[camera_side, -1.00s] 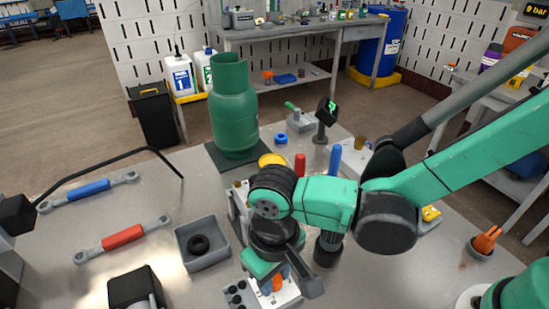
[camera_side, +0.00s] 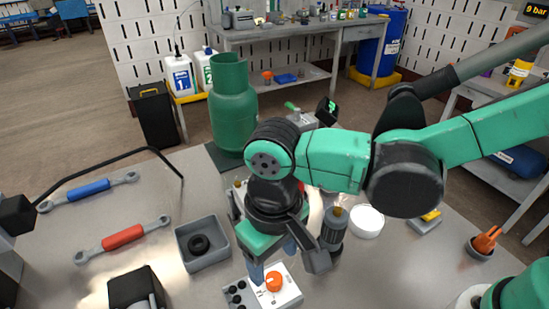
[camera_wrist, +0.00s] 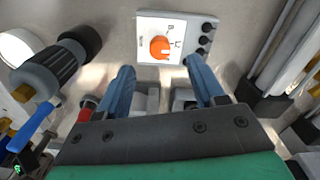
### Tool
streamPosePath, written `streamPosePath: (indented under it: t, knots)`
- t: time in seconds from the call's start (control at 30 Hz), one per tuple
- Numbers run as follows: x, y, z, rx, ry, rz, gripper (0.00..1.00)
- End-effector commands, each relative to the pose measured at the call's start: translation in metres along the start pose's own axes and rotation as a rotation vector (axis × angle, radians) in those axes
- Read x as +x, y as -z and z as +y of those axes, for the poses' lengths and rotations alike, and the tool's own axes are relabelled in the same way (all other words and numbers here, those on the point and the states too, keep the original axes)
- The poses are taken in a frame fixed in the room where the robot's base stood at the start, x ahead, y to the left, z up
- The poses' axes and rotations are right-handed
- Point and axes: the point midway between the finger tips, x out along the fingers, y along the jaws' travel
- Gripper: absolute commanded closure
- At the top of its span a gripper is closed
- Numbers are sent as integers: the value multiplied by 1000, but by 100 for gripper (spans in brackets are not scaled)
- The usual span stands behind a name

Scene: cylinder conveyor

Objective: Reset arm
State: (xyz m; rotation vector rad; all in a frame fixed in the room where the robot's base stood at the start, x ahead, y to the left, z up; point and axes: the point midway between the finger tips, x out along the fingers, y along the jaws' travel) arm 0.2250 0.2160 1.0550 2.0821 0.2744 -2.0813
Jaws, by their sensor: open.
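My gripper (camera_side: 272,262) is above the bench, over a white control box with an orange knob (camera_side: 274,281) and black buttons on its left side. One finger is seen just beside the knob in the side view. In the wrist view my gripper (camera_wrist: 160,78) has its two blue fingers wide apart, with nothing between them. The orange knob (camera_wrist: 161,48) shows there beyond the fingertips, on the white panel. From these views my gripper appears apart from the knob.
A green gas cylinder (camera_side: 232,105) stands behind my arm. A grey tray (camera_side: 184,238) holding a black ring, a red wrench (camera_side: 122,236) and a blue wrench (camera_side: 88,189) lie at left. A dark valve fitting (camera_side: 334,228) and a white disc (camera_side: 367,221) are at right.

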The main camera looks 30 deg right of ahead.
Motion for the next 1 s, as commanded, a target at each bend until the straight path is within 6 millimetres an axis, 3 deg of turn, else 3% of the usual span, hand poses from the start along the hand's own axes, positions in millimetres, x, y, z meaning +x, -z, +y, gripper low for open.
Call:
streamPosePath:
  t: [0.4,0.53,0.7,1.0]
  knots:
    - [-7,0,1,3,0,0,38]
    - [-19,1,14,70,-5,10,38]
    - [-43,4,65,188,23,105,38]
    - [-58,-9,175,242,10,458,38]
